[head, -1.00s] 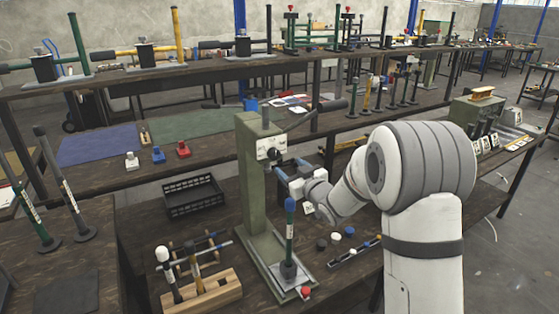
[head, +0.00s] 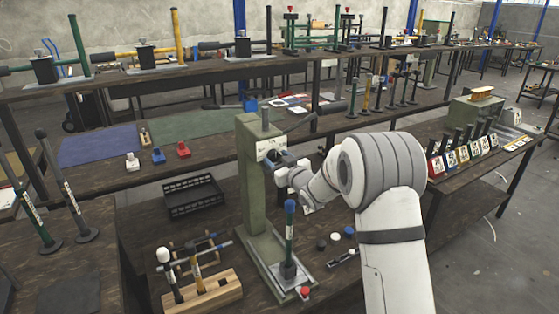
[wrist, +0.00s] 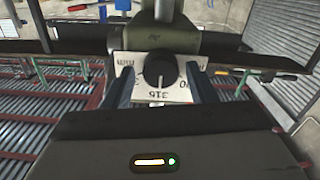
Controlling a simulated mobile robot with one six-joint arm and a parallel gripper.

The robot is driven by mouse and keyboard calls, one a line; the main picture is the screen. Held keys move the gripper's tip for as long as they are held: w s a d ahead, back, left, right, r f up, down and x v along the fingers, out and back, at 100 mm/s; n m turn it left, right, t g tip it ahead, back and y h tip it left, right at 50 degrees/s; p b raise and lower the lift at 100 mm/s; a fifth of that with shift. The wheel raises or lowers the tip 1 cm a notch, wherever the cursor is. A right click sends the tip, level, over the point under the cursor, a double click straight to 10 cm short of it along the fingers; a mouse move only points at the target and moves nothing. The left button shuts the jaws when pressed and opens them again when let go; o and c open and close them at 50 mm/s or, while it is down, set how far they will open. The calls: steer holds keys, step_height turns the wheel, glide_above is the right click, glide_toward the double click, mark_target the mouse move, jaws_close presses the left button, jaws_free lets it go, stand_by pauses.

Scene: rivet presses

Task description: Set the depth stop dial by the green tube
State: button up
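The green press (head: 252,185) stands on the bench, with a white dial plate (head: 268,147) on its head. A green tube (head: 289,233) with a blue top stands upright on the press base, below my gripper. In the wrist view the dial is a round black knob (wrist: 160,72) with a white mark, on a white plate (wrist: 130,66) whose lettering appears upside down. The mark points down in the picture, toward a number that looks like 315. My gripper (wrist: 160,86) is open, one finger on each side of the knob, with gaps visible. In the head view it largely hides the knob.
A black crate (head: 193,196) stands left of the press. A wooden rack (head: 203,290) with hammer-like tools is at front left. Small black, white and blue caps (head: 335,238) lie right of the tube. A red button (head: 304,291) is at the base's front.

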steer(key=c, duration=0.7)
steer(key=shift+d, duration=0.15)
steer(key=shift+c, duration=0.6)
steer(key=shift+m, duration=0.3)
steer(key=m+b, duration=0.1)
steer(key=m, duration=0.4)
steer(key=shift+r, duration=0.1)
steer(key=m, duration=0.6)
steer(key=shift+r+p, duration=0.1)
steer(key=shift+p, duration=0.2)
